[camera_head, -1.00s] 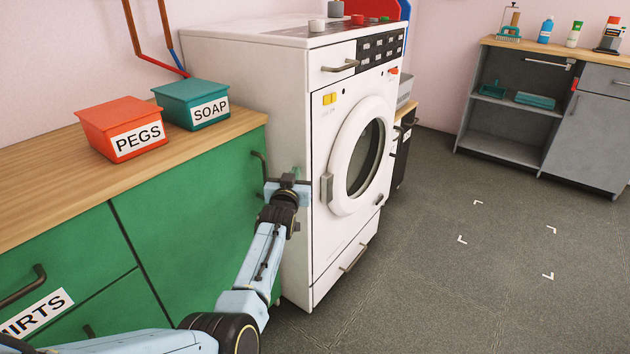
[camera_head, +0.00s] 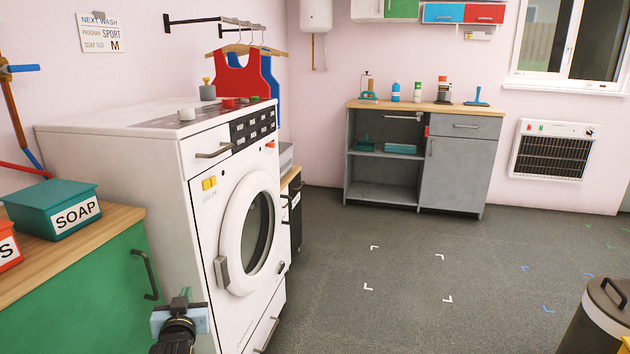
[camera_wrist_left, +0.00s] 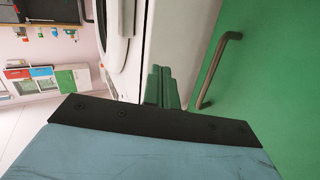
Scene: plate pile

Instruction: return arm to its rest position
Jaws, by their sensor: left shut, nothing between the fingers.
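My left gripper (camera_head: 180,304) is low in the head view, in front of the green cabinet (camera_head: 75,285) and beside the left edge of the washing machine (camera_head: 110,165). It is shut and empty. In the left wrist view its fingers (camera_wrist_left: 160,88) are together, with the cabinet's dark handle (camera_wrist_left: 218,70) to their right and the white machine behind them. I cannot tell from these views whether the fingers touch anything. Most of the left arm is below the head view. My right gripper is in neither view.
A teal SOAP box (camera_head: 55,208) stands on the wooden top. The machine's round door (camera_head: 250,232) is closed. A grey cabinet (camera_head: 462,165) stands at the back wall, and a bin (camera_head: 600,310) at the lower right. The floor between is clear, with corner marks.

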